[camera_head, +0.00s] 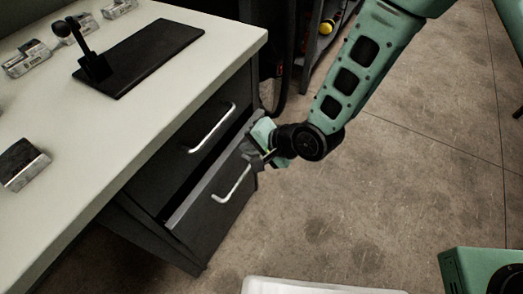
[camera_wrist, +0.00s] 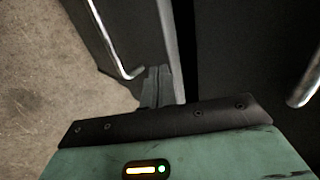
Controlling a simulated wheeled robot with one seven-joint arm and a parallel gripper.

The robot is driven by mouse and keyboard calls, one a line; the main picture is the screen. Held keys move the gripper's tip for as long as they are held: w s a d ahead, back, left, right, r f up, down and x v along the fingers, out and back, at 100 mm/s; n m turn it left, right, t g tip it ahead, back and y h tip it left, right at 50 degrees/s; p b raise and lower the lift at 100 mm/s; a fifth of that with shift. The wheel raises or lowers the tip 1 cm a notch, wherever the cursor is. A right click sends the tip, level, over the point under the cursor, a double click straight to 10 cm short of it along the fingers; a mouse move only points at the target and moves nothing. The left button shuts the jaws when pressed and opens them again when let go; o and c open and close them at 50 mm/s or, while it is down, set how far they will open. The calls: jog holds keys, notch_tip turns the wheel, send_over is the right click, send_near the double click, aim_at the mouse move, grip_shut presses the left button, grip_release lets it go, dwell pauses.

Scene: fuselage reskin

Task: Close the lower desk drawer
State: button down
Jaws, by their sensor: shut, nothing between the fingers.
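The lower desk drawer (camera_head: 213,208) is dark with a light top edge and a silver bar handle (camera_head: 232,185). In the head view it stands partly out from the desk front, with a dark gap behind its front panel. My gripper (camera_head: 249,153) is at the far end of the drawer's front, by its top edge. In the wrist view the shut fingers (camera_wrist: 157,88) overlap the drawer's top edge, near the end of the lower handle (camera_wrist: 117,48). I cannot tell if they touch it. The upper drawer (camera_head: 213,118) appears flush with the desk.
The white desktop (camera_head: 150,130) overhangs the drawers. It holds a black stand on a dark mat (camera_head: 150,55) and several metal parts (camera_head: 22,165). The concrete floor (camera_head: 370,210) right of the drawers is open. A white surface (camera_head: 320,287) shows at the bottom.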

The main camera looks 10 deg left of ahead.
aim_at(232, 143)
jog(key=shift+w+a, duration=0.1)
jog(key=shift+a, duration=0.15)
jog(key=shift+w+a+r, duration=0.1)
jog(key=shift+w+a, duration=0.2)
jog(key=shift+a, duration=0.4)
jog(key=shift+w+a+f, duration=0.1)
jog(key=shift+w+a, duration=0.15)
jog(key=shift+a, duration=0.5)
jog(key=shift+w+a+r, duration=0.1)
jog(key=shift+w+a, duration=0.2)
jog(key=shift+a, duration=0.4)
